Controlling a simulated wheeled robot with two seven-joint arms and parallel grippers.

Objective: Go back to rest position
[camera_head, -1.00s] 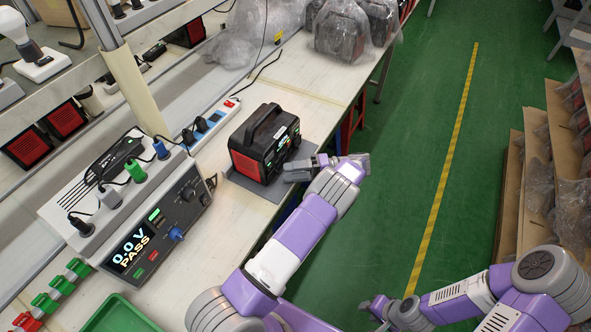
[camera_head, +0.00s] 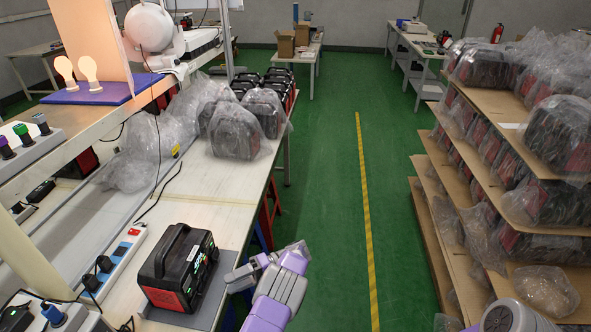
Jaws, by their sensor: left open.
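My left gripper (camera_head: 266,262) shows at the bottom centre, over the bench's right edge and the floor beside it. It is open and holds nothing. A black and red power station (camera_head: 178,268) stands upright on a grey mat on the bench, just left of the gripper, with a gap between them. My right gripper is out of view; only a pale rounded part of my right arm shows at the bottom right.
The long bench (camera_head: 215,190) runs along the left, with plastic-wrapped units (camera_head: 236,130) farther back. A power strip (camera_head: 115,262) lies left of the power station. Cardboard shelves (camera_head: 440,240) of wrapped units stand right. The green aisle (camera_head: 325,190) between is clear.

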